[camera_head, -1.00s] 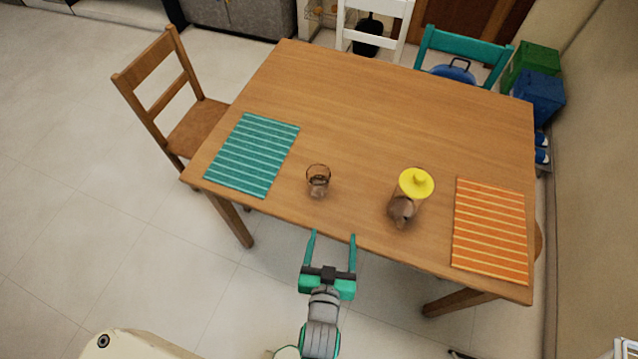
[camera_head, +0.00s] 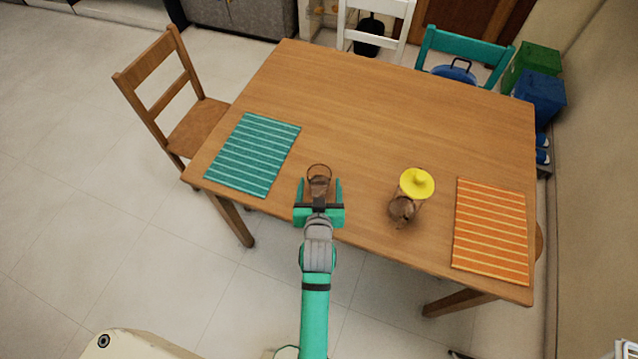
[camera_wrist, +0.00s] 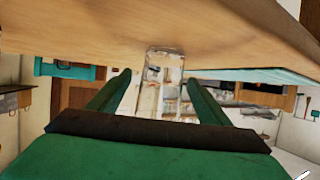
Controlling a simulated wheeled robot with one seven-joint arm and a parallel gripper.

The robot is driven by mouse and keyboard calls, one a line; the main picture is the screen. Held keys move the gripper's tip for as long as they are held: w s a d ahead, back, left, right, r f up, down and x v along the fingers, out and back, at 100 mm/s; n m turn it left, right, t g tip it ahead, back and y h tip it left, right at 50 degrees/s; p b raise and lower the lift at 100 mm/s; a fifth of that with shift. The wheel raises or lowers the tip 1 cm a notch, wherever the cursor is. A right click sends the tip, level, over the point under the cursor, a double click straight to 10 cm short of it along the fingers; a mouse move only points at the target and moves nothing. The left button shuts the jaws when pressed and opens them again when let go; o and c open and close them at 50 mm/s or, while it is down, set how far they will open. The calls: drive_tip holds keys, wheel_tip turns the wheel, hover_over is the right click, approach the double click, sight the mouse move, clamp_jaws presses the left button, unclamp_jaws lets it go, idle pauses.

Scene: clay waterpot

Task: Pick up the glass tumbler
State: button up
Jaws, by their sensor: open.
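The clear glass tumbler (camera_head: 319,176) stands on the wooden table near its front edge. My gripper (camera_head: 319,186) is open, with one finger on each side of the tumbler in the head view. The base of the gripper hides the tumbler's lower part there. In the wrist view the tumbler (camera_wrist: 162,72) shows between the two open fingers (camera_wrist: 155,95), toward their far ends. I cannot tell whether either finger touches the glass.
On the wooden table (camera_head: 400,110), a clear vessel with a yellow lid (camera_head: 417,184) stands to the right of the tumbler. A teal striped placemat (camera_head: 253,155) lies left and an orange one (camera_head: 491,232) right. The table's back half is clear.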

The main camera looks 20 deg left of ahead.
sight(319, 177)
drive_tip(key=shift+x, duration=2.7)
drive_tip(key=shift+s+f, duration=0.1)
drive_tip(key=shift+f, duration=0.05)
drive_tip(key=c, duration=1.3)
drive_tip(key=shift+c, duration=0.2)
